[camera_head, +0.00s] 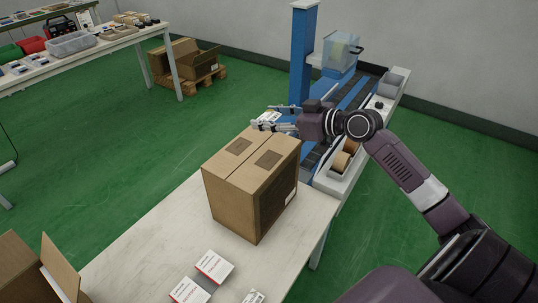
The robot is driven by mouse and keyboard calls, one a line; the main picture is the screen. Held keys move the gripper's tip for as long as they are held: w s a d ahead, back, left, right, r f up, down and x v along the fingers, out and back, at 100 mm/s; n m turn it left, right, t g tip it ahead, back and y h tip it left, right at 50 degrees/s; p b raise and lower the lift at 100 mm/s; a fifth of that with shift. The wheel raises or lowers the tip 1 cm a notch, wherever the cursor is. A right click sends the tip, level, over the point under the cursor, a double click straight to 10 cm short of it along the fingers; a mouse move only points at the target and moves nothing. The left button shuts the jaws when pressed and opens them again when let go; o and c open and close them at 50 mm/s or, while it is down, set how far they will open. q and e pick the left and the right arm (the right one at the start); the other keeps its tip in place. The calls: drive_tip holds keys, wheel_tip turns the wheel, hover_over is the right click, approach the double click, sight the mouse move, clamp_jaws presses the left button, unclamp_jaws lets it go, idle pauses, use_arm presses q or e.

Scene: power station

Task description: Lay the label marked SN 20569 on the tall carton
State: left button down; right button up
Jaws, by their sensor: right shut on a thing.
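The tall brown carton (232,190) stands upright and closed on the pale table, with dark patches on its top and a small white patch low on its right side. My right gripper (267,118) is beyond and above the carton's far top edge, its fingers pointing left. It is shut on a small white label (269,116), partly hidden by the fingers; its print is too small to read. The label appears apart from the carton top, though the exact height is hard to tell. My left gripper is out of view.
An open carton (25,272) is at the lower left. A blue post (303,55) and conveyor (352,95) stand behind the carton.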

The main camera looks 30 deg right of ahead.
wheel_tip(320, 180, down, 9)
drive_tip(key=shift+f, duration=2.55)
